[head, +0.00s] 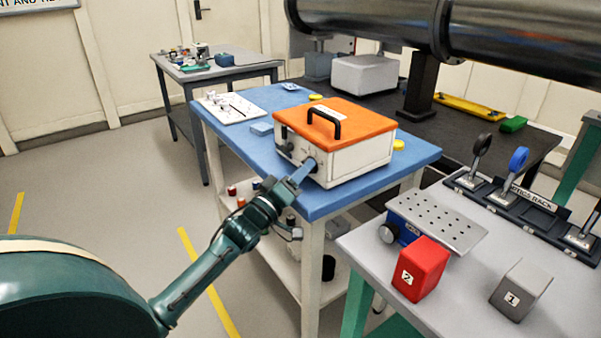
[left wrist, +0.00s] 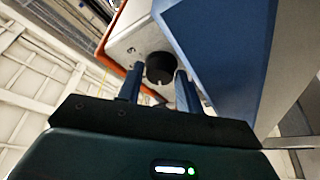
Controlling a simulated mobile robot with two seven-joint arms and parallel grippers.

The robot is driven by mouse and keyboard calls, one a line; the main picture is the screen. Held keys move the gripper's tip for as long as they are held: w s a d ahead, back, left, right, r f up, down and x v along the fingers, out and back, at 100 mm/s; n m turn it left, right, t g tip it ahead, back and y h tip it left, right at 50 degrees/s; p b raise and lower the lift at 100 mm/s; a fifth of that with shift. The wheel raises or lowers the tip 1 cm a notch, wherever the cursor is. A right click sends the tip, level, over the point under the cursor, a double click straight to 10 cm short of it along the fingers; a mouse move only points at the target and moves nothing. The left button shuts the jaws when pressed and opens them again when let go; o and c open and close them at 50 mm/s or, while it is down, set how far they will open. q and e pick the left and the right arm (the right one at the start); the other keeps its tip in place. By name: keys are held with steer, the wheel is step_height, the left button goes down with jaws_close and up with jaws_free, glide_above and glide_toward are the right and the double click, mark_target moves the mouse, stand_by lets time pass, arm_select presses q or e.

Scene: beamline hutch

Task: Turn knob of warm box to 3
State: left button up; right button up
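The warm box (head: 352,160) is a white case with an orange lid and a black carrying handle, standing on a blue-topped table. Its dark round knob (left wrist: 160,67) shows in the left wrist view on the white front panel. My left gripper (head: 303,170) is at the box's front panel in the head view. In the left wrist view its two fingers (left wrist: 160,74) stand apart, one on each side of the knob, with small gaps visible. The knob's scale and pointer cannot be read. My right gripper is not in view.
The blue table (head: 415,157) also holds a white board (head: 232,107) at its far left. A grey table (head: 400,258) at right carries a red block (head: 421,269), a grey block and a perforated plate. A large dark pipe (head: 380,25) crosses above, behind the box.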

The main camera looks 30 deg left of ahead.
arm_select(q)
steer(key=c, duration=0.5)
